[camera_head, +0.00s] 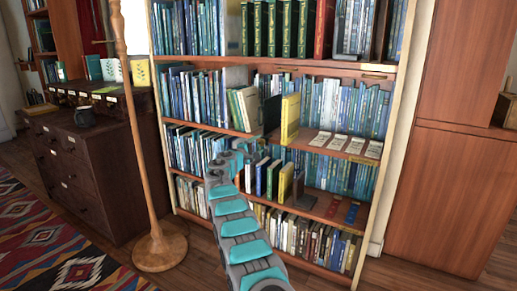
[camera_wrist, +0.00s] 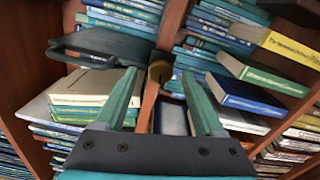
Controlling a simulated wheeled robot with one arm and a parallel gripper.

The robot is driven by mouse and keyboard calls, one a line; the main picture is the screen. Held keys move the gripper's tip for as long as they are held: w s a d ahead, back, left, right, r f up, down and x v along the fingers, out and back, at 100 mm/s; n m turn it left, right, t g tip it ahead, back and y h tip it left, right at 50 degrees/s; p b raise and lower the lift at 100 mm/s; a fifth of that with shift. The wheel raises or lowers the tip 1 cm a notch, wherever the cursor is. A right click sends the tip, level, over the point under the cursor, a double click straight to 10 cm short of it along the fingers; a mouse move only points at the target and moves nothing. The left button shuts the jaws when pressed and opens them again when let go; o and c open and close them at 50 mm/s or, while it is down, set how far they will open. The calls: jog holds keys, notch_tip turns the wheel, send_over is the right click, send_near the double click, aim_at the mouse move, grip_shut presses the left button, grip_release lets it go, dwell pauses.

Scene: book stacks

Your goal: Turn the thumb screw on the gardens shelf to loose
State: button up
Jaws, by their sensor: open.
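In the head view my gripper (camera_head: 244,148) is at the middle of the bookcase (camera_head: 397,60), partly hidden by my own arm. The screw cannot be made out there. The shelf labels are too small to read.
A dark bookend (camera_wrist: 105,43) lies close beside one finger in the wrist view. A yellow book (camera_head: 290,119) stands on the middle shelf, near paper cards (camera_head: 337,142). A wooden stand (camera_head: 160,248) and dark drawer cabinet (camera_head: 90,165) are at the left.

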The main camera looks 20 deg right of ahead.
jog(key=shift+s+a+f+b, duration=0.15)
jog(key=shift+s+a+b, duration=0.2)
jog(key=shift+a+b, duration=0.2)
jog(key=shift+s+a+f+b, duration=0.15)
jog(key=shift+s+b, duration=0.05)
jog(key=shift+b, duration=0.2)
jog(key=shift+s+a, duration=0.2)
jog(key=shift+a, duration=0.1)
jog(key=shift+b+v, duration=0.75)
jog(key=shift+v, duration=1.4)
jog(key=shift+s, duration=0.1)
